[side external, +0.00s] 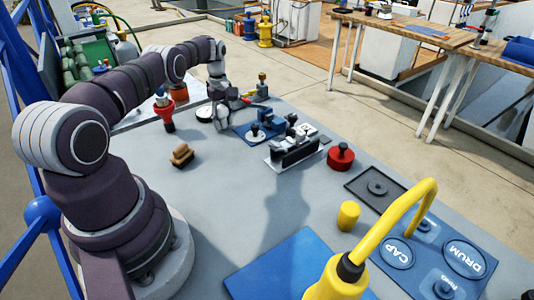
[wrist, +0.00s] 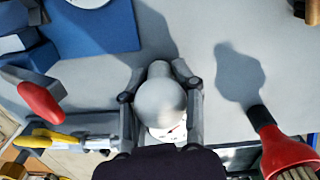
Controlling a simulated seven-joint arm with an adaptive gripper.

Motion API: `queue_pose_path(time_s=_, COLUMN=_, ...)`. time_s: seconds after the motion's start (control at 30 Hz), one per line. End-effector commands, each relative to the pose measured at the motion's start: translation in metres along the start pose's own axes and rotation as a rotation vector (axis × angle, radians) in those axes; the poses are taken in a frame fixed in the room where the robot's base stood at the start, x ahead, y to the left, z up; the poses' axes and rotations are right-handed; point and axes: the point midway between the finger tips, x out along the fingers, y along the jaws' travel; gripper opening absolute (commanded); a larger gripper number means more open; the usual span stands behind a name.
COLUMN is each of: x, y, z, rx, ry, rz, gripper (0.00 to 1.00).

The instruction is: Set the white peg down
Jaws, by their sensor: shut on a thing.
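The white peg (wrist: 160,102) is between my gripper's fingers (wrist: 160,92) in the wrist view. I see its rounded, pale end, with a finger against each side. My gripper (side external: 221,112) points down over the far part of the grey table (side external: 225,185) in the side view. There I cannot make out the peg, which the gripper seems to hide. Whether the peg's lower end touches the table cannot be told.
A red-handled brush (wrist: 285,150) stands close on one side, also seen in the side view (side external: 165,112). A blue base (side external: 262,131) with parts is on the other side. Red (wrist: 40,102) and yellow (wrist: 45,138) tool handles lie nearby. The table's middle is clear.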

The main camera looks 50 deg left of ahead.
Motion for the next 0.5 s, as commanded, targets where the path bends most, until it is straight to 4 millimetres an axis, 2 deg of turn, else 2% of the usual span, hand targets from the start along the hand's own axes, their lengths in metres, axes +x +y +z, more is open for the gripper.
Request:
queue_pose_path(time_s=0.1, x=0.0035, y=-0.0001, z=0.0002, rx=0.001, ry=-0.001, rz=-0.001, gripper=0.01)
queue_pose_path(time_s=0.13, x=0.0029, y=0.0000, z=0.0002, rx=0.001, ry=0.000, rz=-0.001, gripper=0.36)
queue_pose_path(time_s=0.3, x=0.0026, y=0.0000, z=0.0001, rx=0.001, ry=0.000, rz=-0.001, gripper=0.58)
queue_pose_path(time_s=0.33, x=0.0026, y=0.0000, z=0.0001, rx=0.001, ry=0.000, rz=-0.001, gripper=0.62)
queue_pose_path(time_s=0.5, x=0.0025, y=0.0001, z=0.0001, rx=0.001, ry=0.000, rz=0.000, gripper=0.62)
